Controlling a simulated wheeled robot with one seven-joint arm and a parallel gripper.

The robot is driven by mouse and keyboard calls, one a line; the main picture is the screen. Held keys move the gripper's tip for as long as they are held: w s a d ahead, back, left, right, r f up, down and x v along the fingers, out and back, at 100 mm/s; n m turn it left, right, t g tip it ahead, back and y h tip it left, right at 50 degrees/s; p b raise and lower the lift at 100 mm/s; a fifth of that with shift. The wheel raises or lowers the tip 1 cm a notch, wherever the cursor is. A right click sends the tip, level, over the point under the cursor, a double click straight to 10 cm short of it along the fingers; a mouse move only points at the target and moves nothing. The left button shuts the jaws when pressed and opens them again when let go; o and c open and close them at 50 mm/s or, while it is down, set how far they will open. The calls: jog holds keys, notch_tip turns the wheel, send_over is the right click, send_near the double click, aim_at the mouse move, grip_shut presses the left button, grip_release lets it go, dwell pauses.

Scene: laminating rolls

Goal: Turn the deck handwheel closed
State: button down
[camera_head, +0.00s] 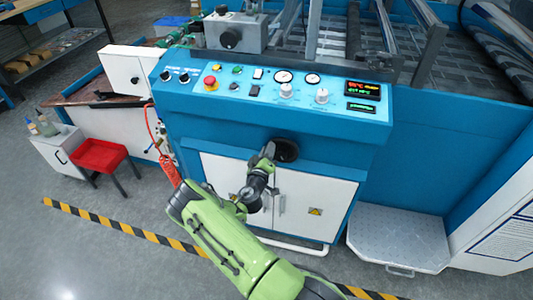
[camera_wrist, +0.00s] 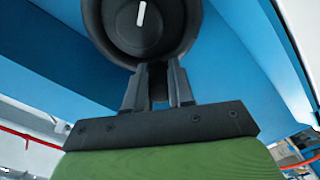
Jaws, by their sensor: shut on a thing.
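The handwheel (camera_head: 287,150) is a dark round wheel on the blue front of the machine, below the control panel. In the wrist view the black handwheel (camera_wrist: 118,28) fills the top middle, with a white mark on its hub pointing nearly straight up. My gripper (camera_head: 268,152) is at the wheel's left side in the head view. In the wrist view my gripper (camera_wrist: 158,72) has its two fingers at the wheel's lower rim, shut on it. The fingertips are partly hidden against the dark rim.
The control panel (camera_head: 270,88) with knobs, gauges and a red stop button lies above the wheel. White cabinet doors (camera_head: 315,205) are below.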

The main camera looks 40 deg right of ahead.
jog(key=shift+s+r+m, duration=0.1)
jog(key=shift+m, duration=0.2)
dwell(0.4)
jog(key=c, duration=1)
grip_release()
jog(key=shift+o, duration=0.2)
jog(key=p+v, duration=0.3)
jog(key=v, duration=1.2)
jog(key=shift+s+a, duration=0.25)
jog(key=shift+r, duration=0.1)
